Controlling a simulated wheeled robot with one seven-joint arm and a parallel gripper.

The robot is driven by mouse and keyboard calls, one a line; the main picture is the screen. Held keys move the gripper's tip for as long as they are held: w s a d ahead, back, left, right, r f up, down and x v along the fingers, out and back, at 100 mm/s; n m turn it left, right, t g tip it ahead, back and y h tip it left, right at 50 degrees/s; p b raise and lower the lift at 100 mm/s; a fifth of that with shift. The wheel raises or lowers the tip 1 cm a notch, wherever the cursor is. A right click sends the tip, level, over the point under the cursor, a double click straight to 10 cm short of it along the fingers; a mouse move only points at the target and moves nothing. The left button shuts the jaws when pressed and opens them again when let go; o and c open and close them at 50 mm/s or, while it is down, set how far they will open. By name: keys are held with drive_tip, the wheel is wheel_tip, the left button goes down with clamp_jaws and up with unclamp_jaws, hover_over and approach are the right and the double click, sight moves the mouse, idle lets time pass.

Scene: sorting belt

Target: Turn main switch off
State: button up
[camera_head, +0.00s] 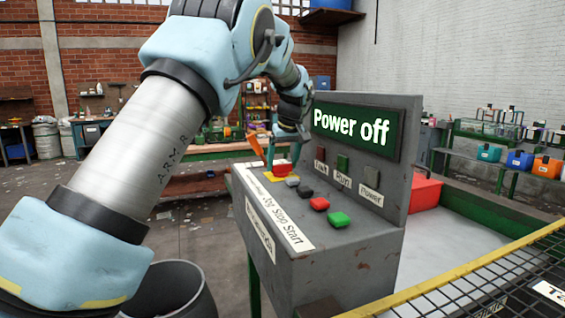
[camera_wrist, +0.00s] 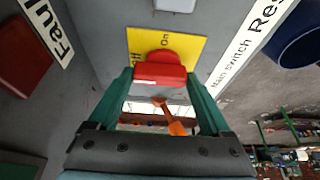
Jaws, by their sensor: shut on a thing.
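The main switch is a red knob (camera_wrist: 160,68) on a yellow plate (camera_wrist: 190,46) marked "On", with a second, partly hidden marking at its left. In the head view the red knob (camera_head: 282,170) sits at the far end of the grey control panel's sloped top (camera_head: 350,240). My gripper (camera_wrist: 160,80) has its two green fingers on either side of the knob and is shut on it. In the head view my gripper (camera_head: 284,152) comes down on the knob from above. The green display (camera_head: 350,128) reads "Power off".
Grey, black, red and green buttons (camera_head: 339,220) run along the panel nearer the camera. Fault, Run and Power lamps (camera_head: 343,162) look dark on the upright face. An orange piece (camera_head: 256,148) sticks up beside the knob. A yellow-edged mesh guard (camera_head: 480,270) stands at right.

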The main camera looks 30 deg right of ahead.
drive_tip(key=o, duration=1.2)
drive_tip(key=shift+c, duration=0.2)
drive_tip(key=shift+r, duration=0.1)
drive_tip(key=b+v, duration=0.2)
drive_tip(key=v, duration=0.8)
drive_tip(key=shift+s+r, duration=0.2)
drive_tip(key=shift+r, duration=0.05)
drive_tip(key=shift+a, duration=0.1)
